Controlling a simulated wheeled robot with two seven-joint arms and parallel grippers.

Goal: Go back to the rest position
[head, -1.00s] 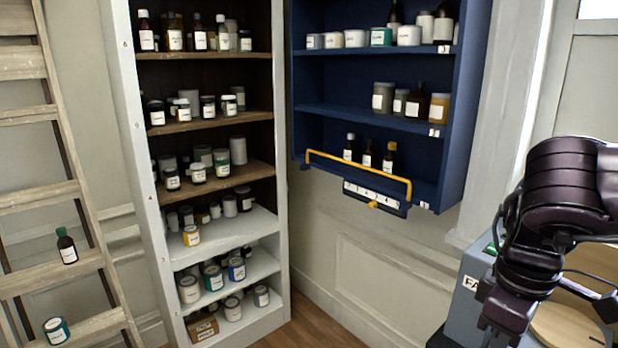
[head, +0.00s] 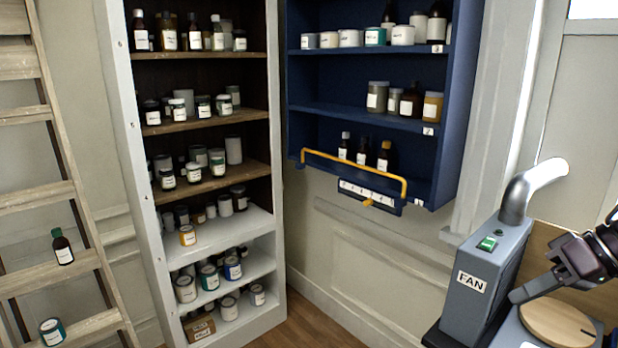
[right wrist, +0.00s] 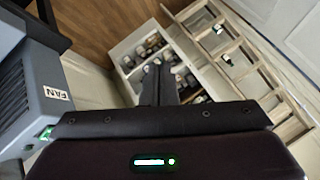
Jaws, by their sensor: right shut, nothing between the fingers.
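My right gripper (head: 516,296) is at the right edge of the head view, in front of the grey fan unit (head: 485,285) and above a round wooden disc (head: 557,324). In the right wrist view its dark fingers (right wrist: 158,84) are together, with nothing between them. My left gripper is in neither view now.
The fan unit with its metal pipe (head: 530,188) stands close beside my right arm. A blue wall cabinet (head: 365,118) with a yellow rail (head: 352,170), a tall shelf of bottles and jars (head: 131,150) and a wooden ladder (head: 40,195) stand farther left. Floor shows between shelf and fan.

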